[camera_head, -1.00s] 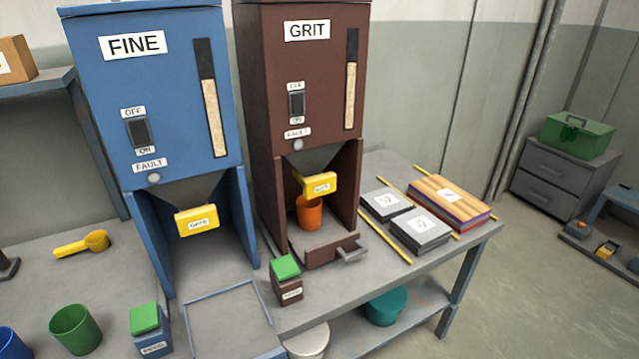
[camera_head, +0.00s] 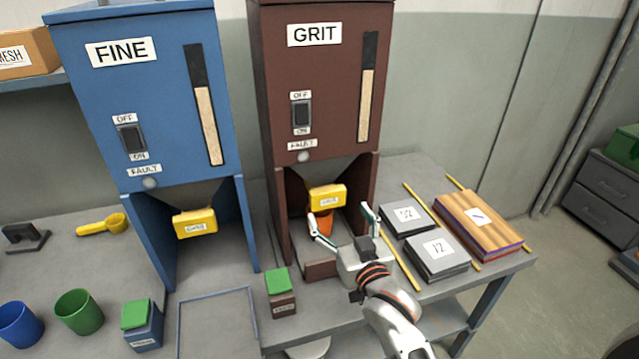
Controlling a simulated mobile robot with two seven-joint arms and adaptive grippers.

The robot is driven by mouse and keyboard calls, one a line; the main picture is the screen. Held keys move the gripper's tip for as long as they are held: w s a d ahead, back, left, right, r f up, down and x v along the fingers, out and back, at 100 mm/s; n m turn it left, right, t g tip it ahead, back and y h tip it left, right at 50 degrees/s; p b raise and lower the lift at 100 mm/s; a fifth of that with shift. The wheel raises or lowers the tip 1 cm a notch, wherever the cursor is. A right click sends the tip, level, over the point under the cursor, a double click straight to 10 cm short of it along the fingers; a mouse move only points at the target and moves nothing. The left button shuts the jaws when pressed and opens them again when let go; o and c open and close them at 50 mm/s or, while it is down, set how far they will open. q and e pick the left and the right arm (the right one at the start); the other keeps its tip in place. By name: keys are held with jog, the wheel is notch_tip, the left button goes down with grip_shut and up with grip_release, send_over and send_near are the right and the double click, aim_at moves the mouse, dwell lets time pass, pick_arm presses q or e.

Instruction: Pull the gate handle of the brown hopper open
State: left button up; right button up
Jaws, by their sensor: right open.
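The brown hopper (camera_head: 335,92), labelled GRIT, stands in the middle of the head view. Its yellow gate handle (camera_head: 327,198) sits below the cone. An orange cup (camera_head: 320,221) is under the handle, partly hidden by the handle and my gripper. My right gripper (camera_head: 343,222) is open in front of the hopper's bay, its fingers spread to either side and a little below the handle in the picture. It appears empty, and I cannot tell any contact with the handle or cup. My left gripper is not in view.
The blue FINE hopper (camera_head: 137,84) with its own yellow handle (camera_head: 195,223) stands to the left. A brown box with a green top (camera_head: 281,292) is close left of my arm. Dark plates (camera_head: 436,257) and a board stack (camera_head: 484,222) lie to the right, beside yellow rods.

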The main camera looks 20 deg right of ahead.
aim_at(329, 195)
jog(key=w, duration=0.5)
jog(key=w+r, duration=0.1)
jog(key=w, duration=0.2)
jog(key=shift+w+a, duration=0.25)
jog(key=c, duration=1.6)
jog(key=shift+c, duration=0.2)
